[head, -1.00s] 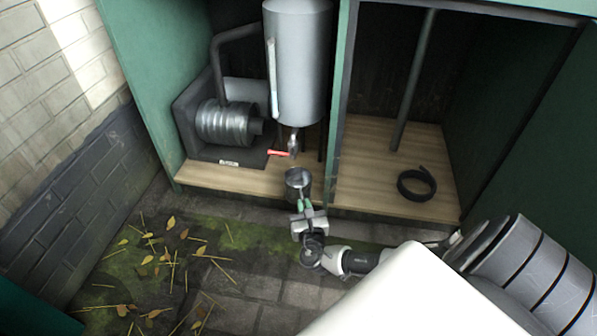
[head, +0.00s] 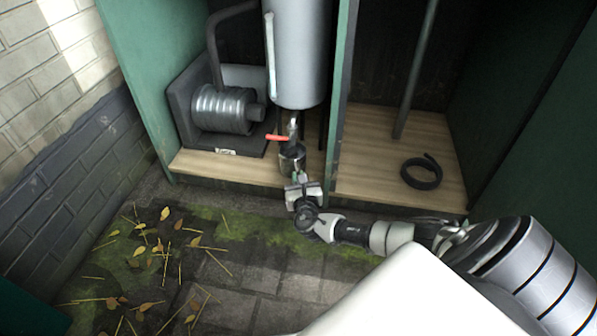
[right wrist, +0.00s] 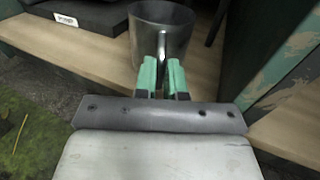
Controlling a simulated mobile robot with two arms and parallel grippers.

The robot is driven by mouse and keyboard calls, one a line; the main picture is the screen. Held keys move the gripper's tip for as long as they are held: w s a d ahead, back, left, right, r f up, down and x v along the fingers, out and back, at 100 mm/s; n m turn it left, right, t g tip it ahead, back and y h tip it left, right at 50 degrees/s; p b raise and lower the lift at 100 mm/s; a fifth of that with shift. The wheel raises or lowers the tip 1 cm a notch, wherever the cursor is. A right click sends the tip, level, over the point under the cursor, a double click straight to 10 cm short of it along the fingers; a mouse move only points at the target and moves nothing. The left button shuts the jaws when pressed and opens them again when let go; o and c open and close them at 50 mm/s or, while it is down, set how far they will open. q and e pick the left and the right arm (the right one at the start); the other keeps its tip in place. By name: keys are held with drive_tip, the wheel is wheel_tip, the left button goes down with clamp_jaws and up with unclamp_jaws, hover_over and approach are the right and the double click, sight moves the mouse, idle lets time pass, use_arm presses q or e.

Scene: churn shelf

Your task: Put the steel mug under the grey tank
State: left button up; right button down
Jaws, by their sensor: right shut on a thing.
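The steel mug (head: 292,160) is at the front of the left shelf bay, below the tap of the grey tank (head: 298,55). The mug looks upright; in the right wrist view its open rim and shiny wall (right wrist: 150,36) show. My right gripper (head: 299,178) is shut on the mug's handle, with green fingertips on either side of it in the right wrist view (right wrist: 162,77). The tap with its red lever (head: 276,138) hangs over the mug in the head view. Whether the mug touches the board is hard to tell. My left gripper is not in view.
A ribbed metal cylinder on a dark base (head: 223,110) stands left of the tank. A green divider (head: 339,110) is close on the right. A black hose coil (head: 422,171) lies in the right bay. Leaves (head: 145,240) litter the mossy paving.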

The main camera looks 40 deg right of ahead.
drive_tip(key=c, duration=1.2)
unclamp_jaws()
drive_tip(key=shift+f, duration=0.15)
